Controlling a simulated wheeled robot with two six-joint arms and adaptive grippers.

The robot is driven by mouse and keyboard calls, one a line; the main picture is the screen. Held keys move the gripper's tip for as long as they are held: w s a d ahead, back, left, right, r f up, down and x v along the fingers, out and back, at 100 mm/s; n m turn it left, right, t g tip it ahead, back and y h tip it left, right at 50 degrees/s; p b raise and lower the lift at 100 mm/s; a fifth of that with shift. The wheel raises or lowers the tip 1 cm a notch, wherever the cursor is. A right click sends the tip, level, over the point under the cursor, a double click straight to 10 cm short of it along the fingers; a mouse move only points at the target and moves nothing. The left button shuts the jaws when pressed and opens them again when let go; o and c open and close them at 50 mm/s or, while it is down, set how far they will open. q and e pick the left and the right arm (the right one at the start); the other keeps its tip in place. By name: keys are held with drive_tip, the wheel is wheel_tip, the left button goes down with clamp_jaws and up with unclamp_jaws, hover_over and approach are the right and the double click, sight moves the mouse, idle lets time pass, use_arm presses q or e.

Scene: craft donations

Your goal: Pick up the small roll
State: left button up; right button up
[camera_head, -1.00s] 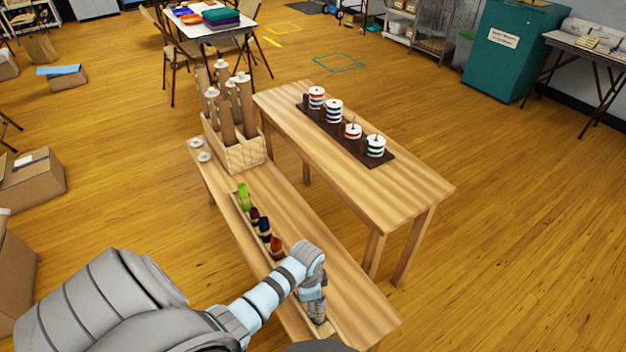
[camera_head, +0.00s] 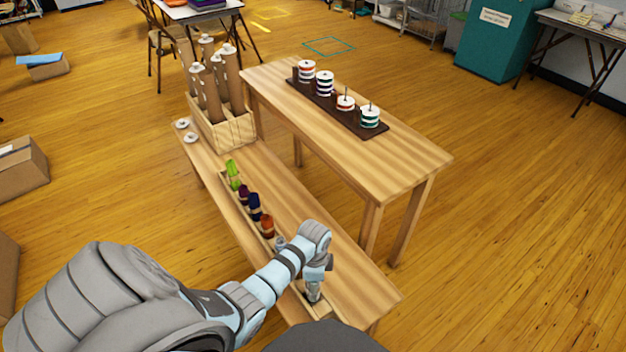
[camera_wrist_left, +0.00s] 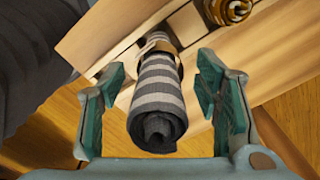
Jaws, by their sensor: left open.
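A small grey-striped roll (camera_wrist_left: 158,95) with a tan band lies between the two teal fingers of my left gripper (camera_wrist_left: 162,70) in the wrist view. The fingers stand apart on either side of it, with gaps. In the head view my left gripper (camera_head: 319,277) is low over the near end of a long narrow wooden tray (camera_head: 238,208) on the bench. A grey roll end (camera_head: 313,294) shows beneath it, partly hidden. Orange (camera_head: 267,226), navy (camera_head: 254,206), purple (camera_head: 243,193) and green (camera_head: 233,174) rolls lie farther along the tray. My right gripper is not seen.
A wooden box (camera_head: 228,134) of tall tubes stands at the bench's far end, with white discs (camera_head: 190,137) beside it. A higher table (camera_head: 410,157) on the right holds a dark board (camera_head: 375,131) of ribbon spools. The bench right of the tray is clear.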

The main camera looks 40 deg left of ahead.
use_arm(q)
drive_tip(key=shift+r, duration=0.15)
drive_tip(key=c, duration=1.2)
drive_tip(key=shift+c, duration=0.2)
